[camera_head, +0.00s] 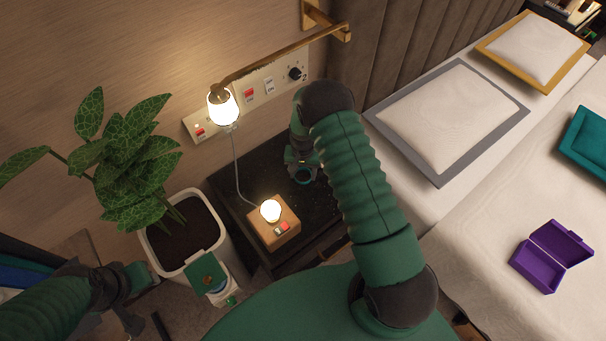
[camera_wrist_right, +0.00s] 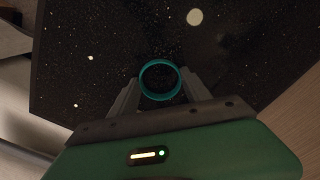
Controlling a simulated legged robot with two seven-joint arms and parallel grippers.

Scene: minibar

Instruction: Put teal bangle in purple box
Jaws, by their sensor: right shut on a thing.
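The teal bangle (camera_wrist_right: 160,63) is a thin ring held between the fingertips of my right gripper (camera_wrist_right: 160,84), over the dark speckled nightstand top. In the head view the bangle (camera_head: 303,179) shows small at the tip of my right gripper (camera_head: 302,172), low over or on the nightstand; I cannot tell if it touches. The purple box (camera_head: 537,271) lies on the white bed at the far right, with its lid open.
The black nightstand (camera_head: 318,211) carries a wooden block lamp (camera_head: 274,228) with a lit bulb. A wall lamp (camera_head: 222,106) hangs above. A potted plant (camera_head: 187,235) stands left. Grey-edged (camera_head: 445,118) and teal (camera_head: 588,140) pillows lie on the bed. Bare sheet surrounds the box.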

